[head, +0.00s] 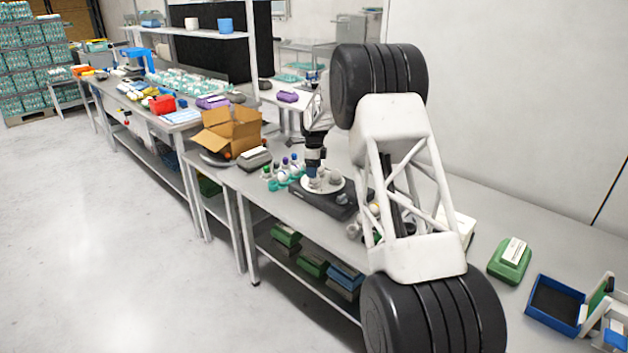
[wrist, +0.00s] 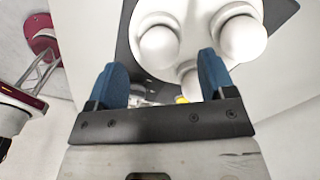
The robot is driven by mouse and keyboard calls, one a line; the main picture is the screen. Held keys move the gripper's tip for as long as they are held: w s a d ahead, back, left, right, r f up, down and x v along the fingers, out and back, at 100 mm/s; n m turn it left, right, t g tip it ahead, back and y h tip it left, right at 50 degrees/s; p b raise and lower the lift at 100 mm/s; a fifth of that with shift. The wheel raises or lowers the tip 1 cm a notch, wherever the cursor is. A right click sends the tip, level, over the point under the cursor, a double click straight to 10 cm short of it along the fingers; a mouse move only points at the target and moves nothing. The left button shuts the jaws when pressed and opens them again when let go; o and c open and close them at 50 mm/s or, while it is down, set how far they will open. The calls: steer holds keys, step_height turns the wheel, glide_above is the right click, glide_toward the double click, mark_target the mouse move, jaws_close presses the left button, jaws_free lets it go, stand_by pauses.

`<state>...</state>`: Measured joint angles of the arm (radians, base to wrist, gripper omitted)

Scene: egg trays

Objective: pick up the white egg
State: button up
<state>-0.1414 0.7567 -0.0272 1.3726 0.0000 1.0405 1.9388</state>
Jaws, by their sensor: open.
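In the wrist view, several white rounded egg-like things sit on a white round plate (wrist: 197,12). One white egg (wrist: 158,47) is just beyond the space between the blue fingers, another (wrist: 242,37) is to the right, and a third (wrist: 190,80) is partly hidden near the right finger. I cannot tell which one is the task's egg. My gripper (wrist: 162,78) is open, with nothing clearly held between its fingers. In the head view, my gripper (head: 314,166) points down over the plate (head: 338,185), close to the white eggs on it.
The plate rests on a black device (head: 328,205) on the grey bench. Small coloured-top items in teal holders (head: 281,181) stand just left. An open cardboard box (head: 232,130) is farther left. A green box (head: 509,262) and blue tray (head: 556,305) lie right.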

steer(key=shift+f, duration=1.9)
steer(key=c, duration=0.7)
